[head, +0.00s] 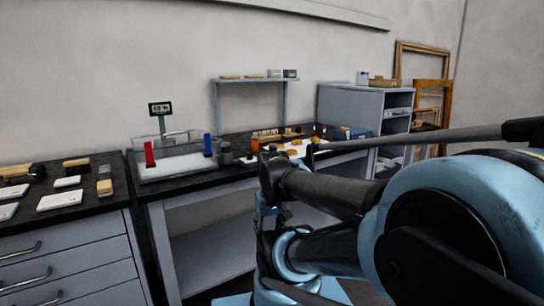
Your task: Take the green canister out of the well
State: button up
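A small dark grey-green cylinder (225,155) stands on the dark bench top, just right of a clear-walled tray. It may be the green canister, but it is too small to tell whether it sits in a well. A red cylinder (149,154) and a blue cylinder (208,145) stand upright at the tray (178,172). My arm fills the right foreground, with blue joints and dark links. I can make out no gripper fingers, and nothing visible of the arm touches the cylinder.
A small display on a post (160,109) rises behind the tray. Blocks and white sheets cover the bench's right part, partly behind my arm. A drawer cabinet (70,245) with loose items stands left; a grey shelf unit (350,105) stands right.

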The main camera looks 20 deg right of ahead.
aim_at(226, 146)
jog(key=z, duration=0.65)
jog(key=k, duration=0.9)
jog(key=u, duration=0.7)
jog(key=i, duration=1)
jog(key=z, duration=0.05)
